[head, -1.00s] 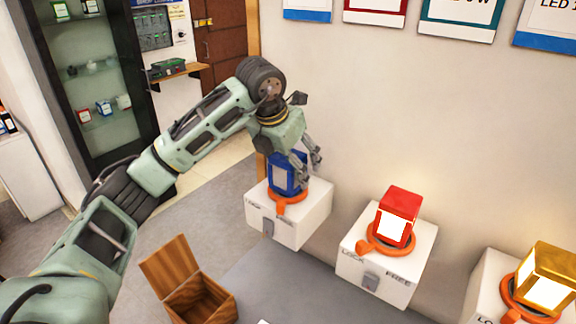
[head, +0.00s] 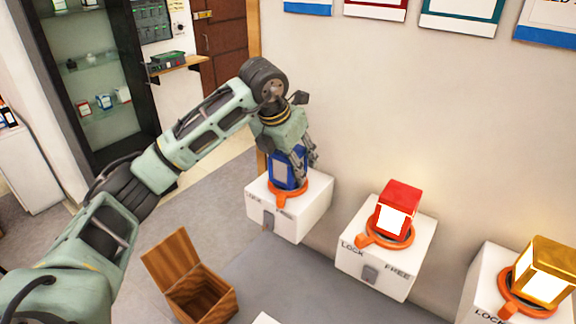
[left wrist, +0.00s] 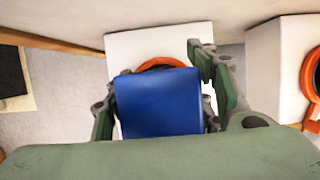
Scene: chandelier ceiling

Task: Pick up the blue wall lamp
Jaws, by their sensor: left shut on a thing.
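The blue wall lamp (head: 283,171) stands on a white mount box (head: 300,222) against the wall, inside an orange ring (head: 283,197) with a handle. In the left wrist view its blue top (left wrist: 158,102) fills the middle, with part of the orange ring (left wrist: 163,63) showing behind it. My left gripper (head: 305,170) comes down from above with its fingers around the lamp. In the left wrist view the fingers of my left gripper (left wrist: 160,100) lie on both sides of the lamp, shut on it. My right gripper is not in view.
A red lamp (head: 399,204) and a gold lamp (head: 547,270) stand on similar white boxes to the right, marked LOCK and FREE. An open wooden box (head: 205,295) sits in front. A glass cabinet (head: 95,85) stands at the back left.

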